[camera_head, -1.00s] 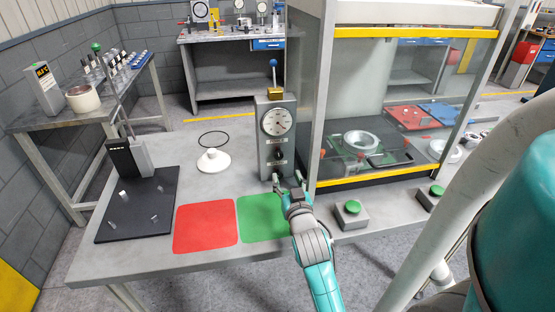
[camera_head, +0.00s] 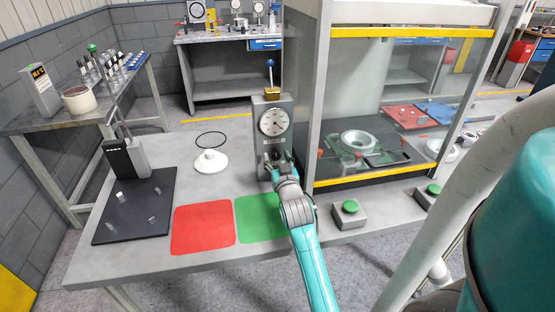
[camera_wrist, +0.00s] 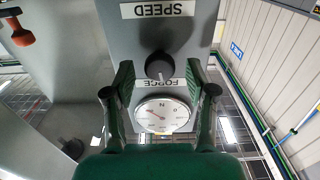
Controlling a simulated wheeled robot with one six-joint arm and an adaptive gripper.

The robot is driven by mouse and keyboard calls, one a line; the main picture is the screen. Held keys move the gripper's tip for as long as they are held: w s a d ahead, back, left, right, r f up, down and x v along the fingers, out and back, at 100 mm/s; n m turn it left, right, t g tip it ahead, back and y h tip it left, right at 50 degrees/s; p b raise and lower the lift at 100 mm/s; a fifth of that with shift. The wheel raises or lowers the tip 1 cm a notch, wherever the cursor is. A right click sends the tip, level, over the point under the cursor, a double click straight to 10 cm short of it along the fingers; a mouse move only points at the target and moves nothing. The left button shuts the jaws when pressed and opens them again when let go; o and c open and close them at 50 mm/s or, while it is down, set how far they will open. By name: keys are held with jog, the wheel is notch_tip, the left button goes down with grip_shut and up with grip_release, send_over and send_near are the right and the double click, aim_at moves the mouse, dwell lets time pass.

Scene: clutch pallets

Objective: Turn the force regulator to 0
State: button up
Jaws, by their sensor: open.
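The grey control box (camera_head: 285,104) stands on the table and has a round white dial (camera_head: 272,122) on its front. In the wrist view the box appears upside down. There the black knob (camera_wrist: 158,66) sits between the SPEED label (camera_wrist: 157,9) and the FORCE label (camera_wrist: 160,84), with the dial (camera_wrist: 162,115) below. My gripper (camera_head: 278,160) is at the front of the box and mostly hides the knob in the head view. In the wrist view its open fingers (camera_wrist: 159,72) stand on either side of the knob, with visible gaps. The dial reading is too small to tell.
A glass-walled press enclosure (camera_head: 400,95) stands close at the right of the box. Green push buttons (camera_head: 350,207) sit at the table's front right. Red (camera_head: 203,226) and green (camera_head: 258,217) mats, a white round part (camera_head: 211,161) and a black base (camera_head: 110,230) lie left.

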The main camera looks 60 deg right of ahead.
grip_shut()
jog(key=shift+n, duration=0.3)
